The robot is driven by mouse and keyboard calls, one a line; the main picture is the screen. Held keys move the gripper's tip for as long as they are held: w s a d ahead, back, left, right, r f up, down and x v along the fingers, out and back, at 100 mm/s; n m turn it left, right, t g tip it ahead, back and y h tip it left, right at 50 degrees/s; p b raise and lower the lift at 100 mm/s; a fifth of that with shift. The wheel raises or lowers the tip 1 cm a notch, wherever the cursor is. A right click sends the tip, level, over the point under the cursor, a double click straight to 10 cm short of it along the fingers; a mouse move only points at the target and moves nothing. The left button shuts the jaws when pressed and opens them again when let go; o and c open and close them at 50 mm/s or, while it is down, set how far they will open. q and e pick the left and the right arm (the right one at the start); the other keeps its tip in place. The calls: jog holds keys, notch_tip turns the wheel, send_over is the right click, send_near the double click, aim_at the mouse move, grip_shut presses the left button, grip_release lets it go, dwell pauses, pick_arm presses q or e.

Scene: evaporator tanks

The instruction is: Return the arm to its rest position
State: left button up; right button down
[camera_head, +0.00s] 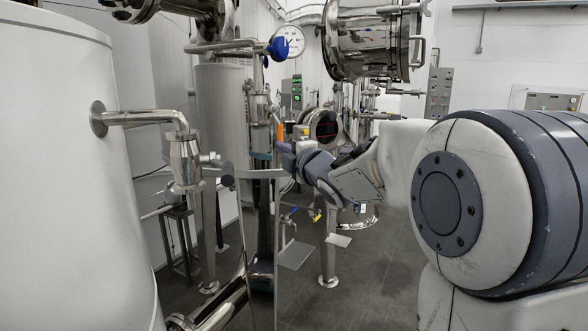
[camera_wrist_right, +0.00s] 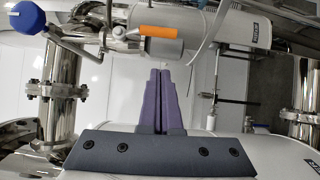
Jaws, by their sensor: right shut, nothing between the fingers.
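My right arm comes in from the right of the head view, with its large grey and white joint close to the camera. Its right gripper (camera_head: 284,158) reaches toward the middle of the picture, in front of the pipework. In the right wrist view the two purple fingers of the right gripper (camera_wrist_right: 160,73) lie side by side, shut, with nothing held. The fingertips point toward a steel fitting with an orange handle (camera_wrist_right: 158,31); I cannot tell how far apart they are. My left gripper is not in view.
A large white tank (camera_head: 60,180) with an outlet pipe (camera_head: 148,118) fills the left. A grey control box (camera_head: 438,92) is on the back wall. Some dark tiled floor (camera_head: 365,270) is clear.

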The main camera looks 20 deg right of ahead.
jog(key=s+b, duration=0.1)
jog(key=s, duration=0.5)
jog(key=s+a+f+m+g, duration=0.45)
jog(key=a+f, duration=0.25)
jog(key=f, duration=0.3)
jog(key=s+a+f+m+g, duration=0.5)
jog(key=a+f, duration=0.3)
jog(key=f, duration=0.3)
jog(key=s+a+f+m+g, duration=0.1)
jog(key=s+f+g, duration=0.3)
jog(key=s, duration=0.7)
jog(key=s+a+f+m+g, duration=0.1)
jog(key=s+a+f+g, duration=0.3)
jog(key=s, duration=0.8)
jog(key=shift+s+f+g, duration=0.3)
jog(key=shift+f+g, duration=0.05)
jog(key=shift+f, duration=0.45)
jog(key=shift+m, duration=0.25)
